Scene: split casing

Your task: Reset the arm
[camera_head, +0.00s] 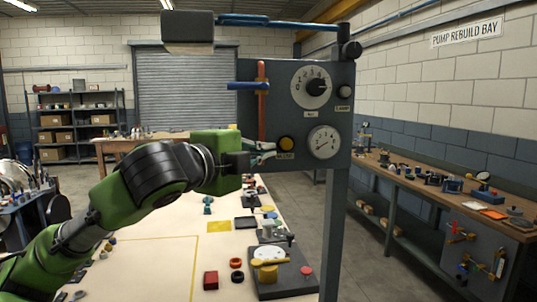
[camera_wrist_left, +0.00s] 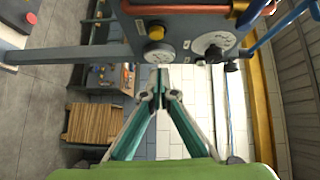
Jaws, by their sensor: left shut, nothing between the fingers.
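My left arm comes in from the left in the head view, green and black. My left gripper (camera_head: 262,158) is at the left edge of the grey control panel (camera_head: 325,95), beside its yellow button (camera_head: 286,143). In the left wrist view my left gripper (camera_wrist_left: 160,88) shows teal-sided fingers with the tips together and nothing between them. The yellow button (camera_wrist_left: 157,32) and the panel (camera_wrist_left: 185,20) are just beyond the fingertips there. I cannot tell whether the tips touch the panel. My right gripper is in neither view.
The panel stands on a grey post (camera_head: 334,225) and carries a dial (camera_head: 312,87), a gauge (camera_head: 323,142) and a red-orange bar (camera_head: 261,100). A pale table (camera_head: 150,270) with several small parts lies below my arm. A workbench (camera_head: 455,200) runs along the right wall.

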